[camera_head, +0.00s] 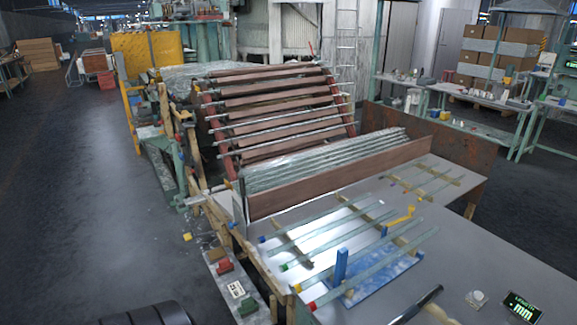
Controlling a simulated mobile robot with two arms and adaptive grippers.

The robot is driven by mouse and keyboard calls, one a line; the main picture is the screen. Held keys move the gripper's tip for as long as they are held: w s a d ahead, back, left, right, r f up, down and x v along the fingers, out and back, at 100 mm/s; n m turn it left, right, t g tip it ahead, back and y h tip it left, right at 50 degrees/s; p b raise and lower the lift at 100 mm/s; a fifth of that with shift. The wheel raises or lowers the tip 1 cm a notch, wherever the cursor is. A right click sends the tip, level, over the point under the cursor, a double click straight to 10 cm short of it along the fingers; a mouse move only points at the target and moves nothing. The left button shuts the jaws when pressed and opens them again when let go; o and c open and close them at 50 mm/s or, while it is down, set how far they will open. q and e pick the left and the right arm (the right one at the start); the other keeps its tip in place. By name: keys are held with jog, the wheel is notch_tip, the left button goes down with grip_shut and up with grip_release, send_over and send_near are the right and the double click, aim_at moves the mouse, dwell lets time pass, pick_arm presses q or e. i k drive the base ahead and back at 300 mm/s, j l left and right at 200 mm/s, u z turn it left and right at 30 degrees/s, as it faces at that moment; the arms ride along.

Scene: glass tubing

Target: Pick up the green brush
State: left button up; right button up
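A small green item (248,306) lies on the narrow low bench at the lower middle, beside the work table's left edge. It may be the green brush, but it is too small to tell for certain. Neither of my grippers is in view, and nothing is seen holding the item.
Red (224,267) and white (236,289) items lie on the same bench. The grey work table (480,245) carries glass tubes on racks, a blue jig (385,282), a dark-handled tool (416,304) and a small display (521,307). Open floor (85,190) lies left.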

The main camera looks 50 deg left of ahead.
aim_at(250, 305)
jog(key=u, duration=2.05)
